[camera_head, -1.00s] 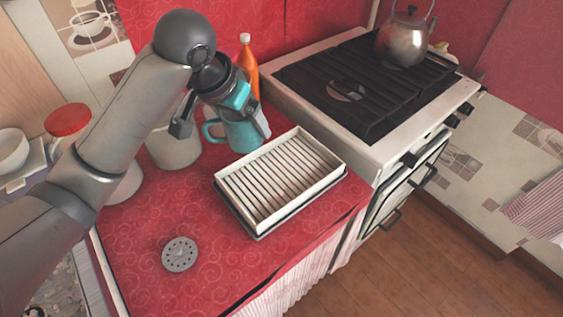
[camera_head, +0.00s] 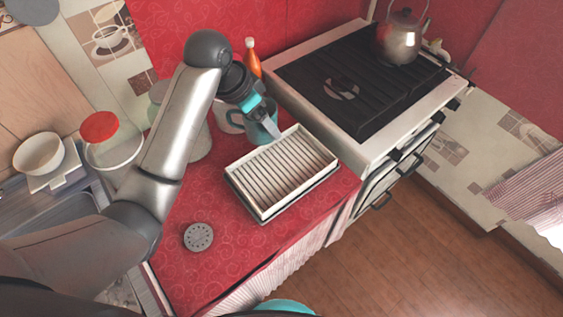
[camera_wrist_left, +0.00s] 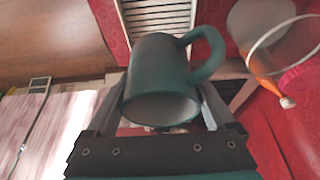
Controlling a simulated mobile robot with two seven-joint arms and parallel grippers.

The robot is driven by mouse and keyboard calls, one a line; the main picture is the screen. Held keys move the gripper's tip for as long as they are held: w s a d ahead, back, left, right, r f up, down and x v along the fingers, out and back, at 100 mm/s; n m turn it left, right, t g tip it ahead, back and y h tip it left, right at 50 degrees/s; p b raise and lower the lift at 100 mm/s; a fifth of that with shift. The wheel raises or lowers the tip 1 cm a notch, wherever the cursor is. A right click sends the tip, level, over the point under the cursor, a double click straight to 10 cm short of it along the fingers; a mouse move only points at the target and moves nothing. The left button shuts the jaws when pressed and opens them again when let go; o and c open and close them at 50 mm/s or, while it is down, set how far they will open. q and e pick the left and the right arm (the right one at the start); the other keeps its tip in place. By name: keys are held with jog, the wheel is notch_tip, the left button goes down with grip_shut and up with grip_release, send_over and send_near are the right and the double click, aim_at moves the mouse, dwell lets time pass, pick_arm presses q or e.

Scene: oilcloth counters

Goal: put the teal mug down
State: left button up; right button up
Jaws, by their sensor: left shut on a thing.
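The teal mug (camera_head: 259,132) is in my left gripper (camera_head: 268,120), which is shut on it. In the head view they are at the back of the red counter, just behind the slatted rack, and the gripper partly hides the mug. In the left wrist view the teal mug (camera_wrist_left: 163,75) lies between the two fingers of my left gripper (camera_wrist_left: 165,105), with its handle toward the upper right. I cannot tell whether the mug touches the counter. My right gripper is not in view.
The white slatted rack (camera_head: 301,194) stands in front of the mug. An orange bottle (camera_head: 252,62) is behind it, and the stove (camera_head: 345,85) with a kettle (camera_head: 400,40) is to the right. A red-lidded jar (camera_head: 100,128) is at left. The counter near the round grey disc (camera_head: 198,236) is clear.

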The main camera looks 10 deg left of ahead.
pick_arm(q)
notch_tip(320, 180, down, 16)
jog(key=b, duration=0.3)
jog(key=shift+r, duration=0.1)
jog(key=shift+f+b, duration=0.7)
jog(key=shift+f, duration=1.4)
jog(key=shift+f, duration=0.2)
jog(key=o, duration=1.5)
jog(key=shift+r, duration=0.4)
jog(key=p+v, duration=0.3)
jog(key=v, duration=0.8)
jog(key=shift+s+a+r, duration=0.1)
jog(key=shift+s+r, duration=0.05)
jog(key=shift+r, duration=0.1)
